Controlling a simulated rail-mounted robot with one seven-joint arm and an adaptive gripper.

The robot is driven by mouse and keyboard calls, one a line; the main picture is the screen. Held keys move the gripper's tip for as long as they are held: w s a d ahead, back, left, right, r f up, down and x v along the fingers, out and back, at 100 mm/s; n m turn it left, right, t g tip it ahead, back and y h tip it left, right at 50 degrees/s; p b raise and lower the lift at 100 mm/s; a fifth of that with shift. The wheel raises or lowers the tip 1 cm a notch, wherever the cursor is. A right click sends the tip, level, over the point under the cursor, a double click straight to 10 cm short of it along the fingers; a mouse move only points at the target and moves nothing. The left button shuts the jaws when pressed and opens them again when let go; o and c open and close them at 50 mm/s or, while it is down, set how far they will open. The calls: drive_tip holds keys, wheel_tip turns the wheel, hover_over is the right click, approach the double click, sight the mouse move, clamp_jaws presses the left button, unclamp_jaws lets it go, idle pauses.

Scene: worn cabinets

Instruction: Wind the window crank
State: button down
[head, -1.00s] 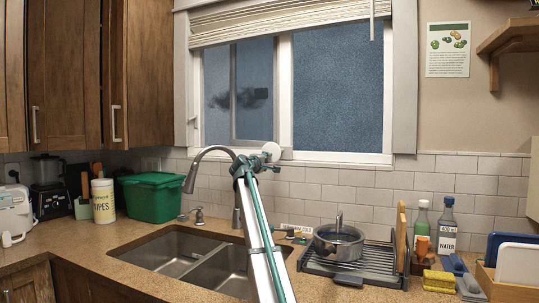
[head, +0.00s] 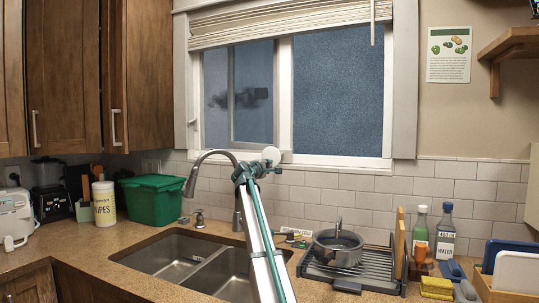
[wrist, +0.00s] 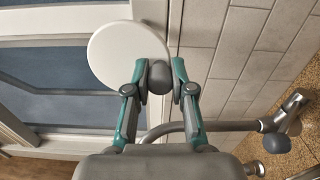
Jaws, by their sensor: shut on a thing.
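The window crank is a round white disc (wrist: 118,55) with a dark grey knob (wrist: 160,77) near its rim in the wrist view. In the head view the disc (head: 271,155) shows small at the lower window frame, above the sink. My gripper (wrist: 160,83) has one teal-and-grey finger on each side of the knob and is shut on it. In the head view my gripper (head: 259,168) is just below and left of the disc, and my arm hides part of it. The window (head: 337,95) is above, with a blue-grey pane.
The faucet (head: 199,163) curves close to the left of my gripper, over the double sink (head: 172,256). A dish rack (head: 385,262) with a pot (head: 337,247) stands to the right. A green bin (head: 152,202) stands at the left. A raised blind (head: 280,22) hangs above.

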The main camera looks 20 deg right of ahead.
drive_tip(key=shift+s+d+r+n+p, duration=0.15)
drive_tip(key=shift+s+r+n+p, duration=0.1)
drive_tip(key=shift+n+p, duration=0.95)
drive_tip(key=shift+d+f+p, duration=0.1)
drive_tip(key=shift+f+p, duration=0.05)
drive_tip(key=shift+p, duration=0.4)
drive_tip(key=shift+s+r+n+p, duration=0.1)
drive_tip(key=shift+r+n+p, duration=0.15)
drive_tip(key=shift+p, duration=0.45)
drive_tip(key=n+p, duration=0.2)
drive_tip(key=p, duration=0.1)
drive_tip(key=shift+s+d+r+p, duration=0.1)
drive_tip(key=shift+s+d+p, duration=0.1)
drive_tip(key=shift+p, duration=0.1)
drive_tip(key=shift+s+d+n+p, duration=0.1)
drive_tip(key=shift+n+p, duration=0.55)
drive_tip(key=shift+p, duration=0.25)
drive_tip(key=shift+r+p, duration=0.1)
drive_tip(key=shift+p, duration=0.25)
drive_tip(key=shift+d+n+p, duration=0.1)
drive_tip(key=shift+n+p, duration=0.3)
